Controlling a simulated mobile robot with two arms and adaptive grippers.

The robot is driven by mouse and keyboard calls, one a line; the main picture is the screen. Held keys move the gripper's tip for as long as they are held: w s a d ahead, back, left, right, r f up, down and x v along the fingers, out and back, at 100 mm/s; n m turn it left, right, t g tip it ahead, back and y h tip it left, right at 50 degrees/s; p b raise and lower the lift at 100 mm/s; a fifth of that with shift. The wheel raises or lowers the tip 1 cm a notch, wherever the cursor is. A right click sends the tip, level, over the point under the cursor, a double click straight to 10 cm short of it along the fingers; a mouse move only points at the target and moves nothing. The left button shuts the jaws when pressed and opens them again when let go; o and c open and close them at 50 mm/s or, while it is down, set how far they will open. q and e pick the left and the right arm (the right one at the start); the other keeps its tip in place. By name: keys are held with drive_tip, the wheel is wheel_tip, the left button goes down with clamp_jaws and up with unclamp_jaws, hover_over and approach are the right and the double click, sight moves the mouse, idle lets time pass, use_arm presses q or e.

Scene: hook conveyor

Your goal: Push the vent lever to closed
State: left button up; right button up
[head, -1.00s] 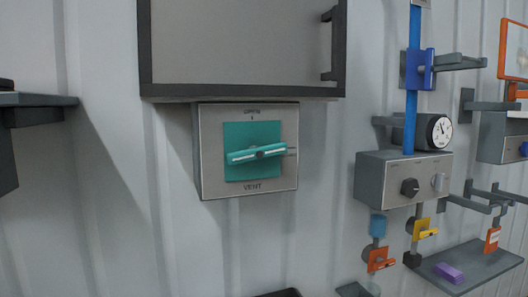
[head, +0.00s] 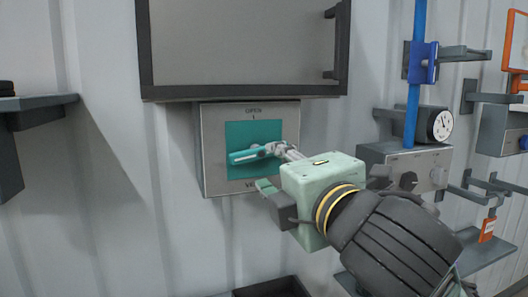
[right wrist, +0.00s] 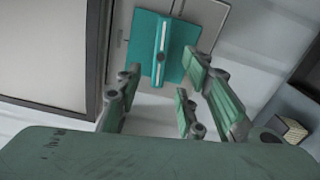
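The teal vent lever (head: 246,156) lies almost level across a teal square plate (head: 240,132) on the grey vent box (head: 213,150). OPEN is printed above the plate; the label below is partly covered. My right gripper (head: 272,168) is in front of the box's right side, and its upper finger overlaps the lever's right end in the head view. In the right wrist view the lever (right wrist: 162,40) runs up and down, just beyond and between the spread fingers of the empty right gripper (right wrist: 163,85). I cannot tell whether a finger touches it. My left gripper is out of view.
A dark-framed cabinet (head: 240,93) with a handle hangs just above the vent box. To the right are a control box (head: 378,158) with knobs, a gauge (head: 440,124), a blue vertical pipe (head: 416,80) and shelves.

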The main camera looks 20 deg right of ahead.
sight(261, 154)
drive_tip(key=w+p, duration=0.5)
drive_tip(key=w, duration=0.2)
drive_tip(key=shift+w+a+f, duration=0.1)
drive_tip(key=shift+w+a, duration=0.05)
drive_tip(key=shift+w, duration=0.25)
drive_tip(key=shift+s, duration=0.15)
drive_tip(key=shift+c, duration=0.5)
clamp_jaws()
